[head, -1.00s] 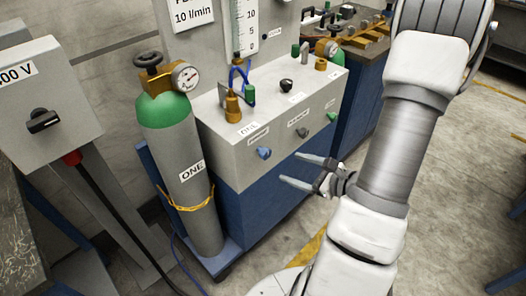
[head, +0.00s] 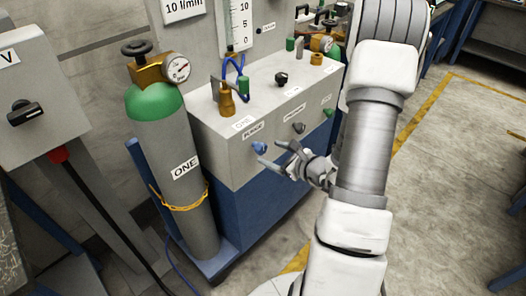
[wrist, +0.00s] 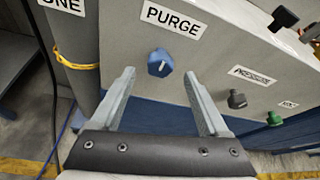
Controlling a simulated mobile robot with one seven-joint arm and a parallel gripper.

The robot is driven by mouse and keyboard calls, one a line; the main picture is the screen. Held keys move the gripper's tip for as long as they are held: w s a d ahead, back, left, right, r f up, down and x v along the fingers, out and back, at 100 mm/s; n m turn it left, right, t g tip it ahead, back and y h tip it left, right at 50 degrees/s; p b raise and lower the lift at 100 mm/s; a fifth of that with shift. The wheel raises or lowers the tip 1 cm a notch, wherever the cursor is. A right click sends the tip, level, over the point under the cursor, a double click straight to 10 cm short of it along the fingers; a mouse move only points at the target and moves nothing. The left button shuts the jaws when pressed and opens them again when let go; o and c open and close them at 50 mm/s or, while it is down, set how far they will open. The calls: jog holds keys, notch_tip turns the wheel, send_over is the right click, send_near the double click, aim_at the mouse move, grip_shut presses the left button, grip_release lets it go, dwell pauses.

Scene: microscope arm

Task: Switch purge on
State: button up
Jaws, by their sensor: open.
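The purge knob is a blue knob (head: 259,148) on the front face of the grey panel box (head: 222,149), under a label reading PURGE (wrist: 173,19). In the wrist view the blue knob (wrist: 160,63) sits ahead of my gripper, a little beyond its fingertips and roughly midway between them. My gripper (wrist: 158,80) is open with nothing between its fingers. In the head view my gripper (head: 271,155) is close in front of the panel, just right of and below the blue knob. I cannot tell from these views whether a finger touches anything.
A dark grey knob (wrist: 237,99) and a green knob (wrist: 274,119) sit to the right on the same face. A green-topped gas cylinder (head: 178,150) labelled ONE stands to the left. A grey switch box (head: 38,95) is farther left. The floor to the right is open.

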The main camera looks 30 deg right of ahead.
aim_at(263, 149)
jog(key=x, duration=0.5)
grip_shut()
dwell(0.4)
